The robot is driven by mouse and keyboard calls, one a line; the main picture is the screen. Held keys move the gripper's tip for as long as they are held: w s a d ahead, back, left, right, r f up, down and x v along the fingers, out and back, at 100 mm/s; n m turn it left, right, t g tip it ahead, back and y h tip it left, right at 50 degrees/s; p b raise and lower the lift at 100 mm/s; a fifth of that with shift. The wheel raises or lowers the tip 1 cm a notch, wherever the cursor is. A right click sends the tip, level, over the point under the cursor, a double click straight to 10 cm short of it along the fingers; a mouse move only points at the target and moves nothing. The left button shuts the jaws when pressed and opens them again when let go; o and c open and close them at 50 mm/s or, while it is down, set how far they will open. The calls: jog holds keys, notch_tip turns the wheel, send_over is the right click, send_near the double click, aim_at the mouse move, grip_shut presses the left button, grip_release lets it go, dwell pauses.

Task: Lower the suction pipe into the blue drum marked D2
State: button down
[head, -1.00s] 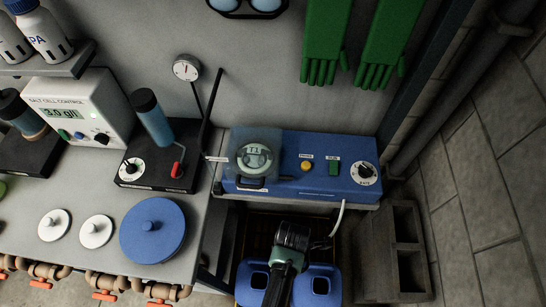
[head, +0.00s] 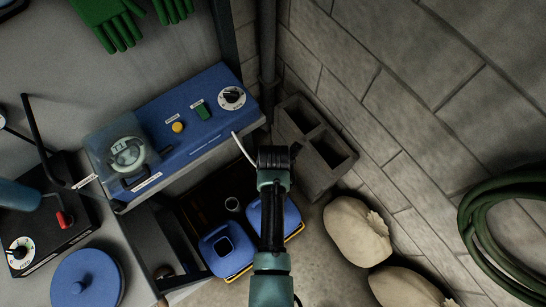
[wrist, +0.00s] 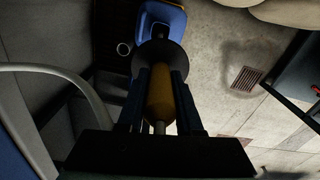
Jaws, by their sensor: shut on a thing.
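In the wrist view, my gripper (wrist: 160,74) is shut on the suction pipe (wrist: 160,98), around its orange grip below a dark round collar. The pipe's lower end is hidden behind the collar. A blue drum (wrist: 170,17) shows beyond the collar. In the head view, two blue drums stand side by side: the left one (head: 226,252) with its square dark opening in sight, the right one (head: 291,218) partly covered by my arm. I cannot read a D2 mark on either. My arm hides the gripper and pipe there. A pale hose (head: 243,149) runs down from the blue pump unit.
The blue pump unit (head: 205,128) sits on a shelf left of my arm. Hollow grey blocks (head: 316,143) stand by the wall. Pale sacks (head: 357,231) and a coiled green hose (head: 500,228) are on the right.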

jog(key=shift+f+b, duration=14.35)
jog(key=shift+f, duration=2)
jog(key=c, duration=0.5)
grip_release()
notch_tip(320, 180, up, 13)
jog(key=p, duration=0.4)
jog(key=shift+s, duration=0.1)
